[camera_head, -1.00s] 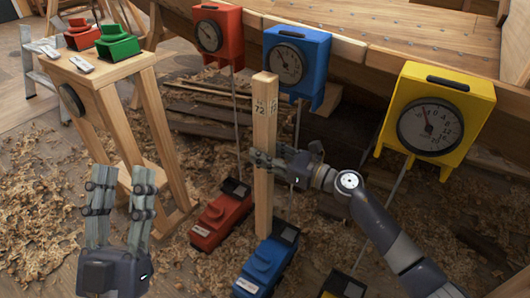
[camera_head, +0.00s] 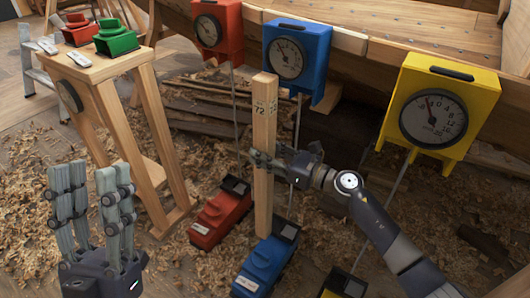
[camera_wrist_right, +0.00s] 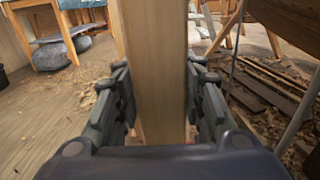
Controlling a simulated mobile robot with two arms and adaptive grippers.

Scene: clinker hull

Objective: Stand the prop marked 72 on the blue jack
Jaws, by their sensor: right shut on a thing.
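The prop marked 72 (camera_head: 265,115) is an upright wooden post, its number near the top. My right gripper (camera_head: 266,160) is shut on it around mid-height. In the right wrist view the post (camera_wrist_right: 155,75) stands between the two fingers (camera_wrist_right: 160,110). Its lower end comes down at the blue jack (camera_head: 263,268), near that jack's raised dark end. I cannot tell whether it touches the jack. My left gripper (camera_head: 92,190) is open and empty at the lower left, its fingers pointing up.
A red jack (camera_head: 220,215) stands left of the post and a yellow jack (camera_head: 342,285) at the bottom edge. Red (camera_head: 219,28), blue (camera_head: 303,42) and yellow (camera_head: 455,83) dial boxes stand by the hull (camera_head: 420,45). A wooden stand (camera_head: 100,75) holds a green block (camera_head: 115,38). Shavings cover the floor.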

